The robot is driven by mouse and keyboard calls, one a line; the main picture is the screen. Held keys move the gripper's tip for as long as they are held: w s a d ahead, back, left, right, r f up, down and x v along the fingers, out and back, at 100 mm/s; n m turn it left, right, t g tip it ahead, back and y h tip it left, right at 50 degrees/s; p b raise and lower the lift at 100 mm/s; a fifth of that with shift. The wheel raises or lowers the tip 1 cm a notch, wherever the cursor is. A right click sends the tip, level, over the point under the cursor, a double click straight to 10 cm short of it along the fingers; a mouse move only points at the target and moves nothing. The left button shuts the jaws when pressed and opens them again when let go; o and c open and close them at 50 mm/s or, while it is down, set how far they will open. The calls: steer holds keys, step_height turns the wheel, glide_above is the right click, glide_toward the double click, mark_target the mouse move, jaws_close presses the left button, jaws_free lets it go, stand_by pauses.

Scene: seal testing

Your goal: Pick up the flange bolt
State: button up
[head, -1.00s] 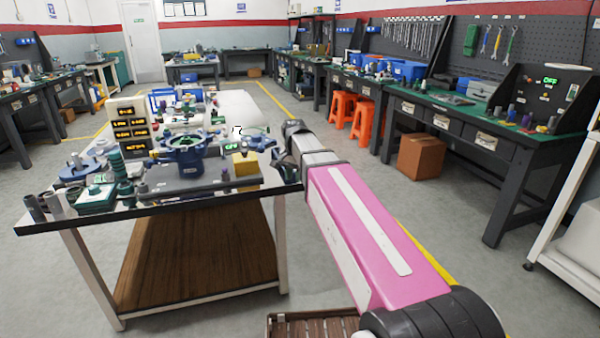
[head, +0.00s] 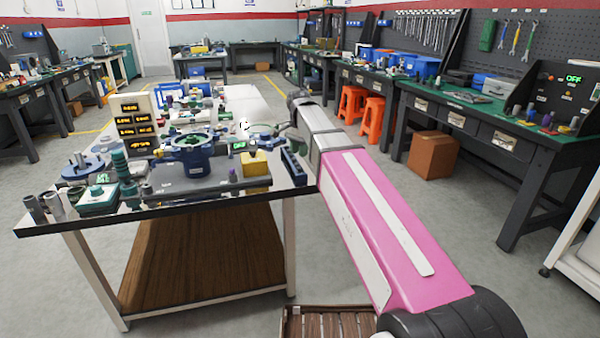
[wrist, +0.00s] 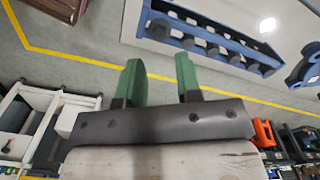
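My gripper (wrist: 160,62) shows two green fingers in the wrist view, apart with nothing between them. A blue rack (wrist: 228,42) holding several dark, round-ended bolt-like pieces (wrist: 212,50) lies beyond and to the right of the fingers, on a pale tabletop. Which piece, if any, is the flange bolt I cannot tell. In the head view the dark blue rack (head: 293,166) is at the table's right edge, beside my arm; the gripper fingers are not clear there.
The worktable (head: 205,209) is crowded with a blue flanged body (head: 192,160), a yellow block (head: 255,172), a display box (head: 134,124) and grey cylinders (head: 42,207). A cardboard box (head: 433,156) and orange stools (head: 371,118) stand on the floor at right, past open floor.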

mark_target(299, 168)
steer(key=shift+f, duration=3.05)
jaws_close()
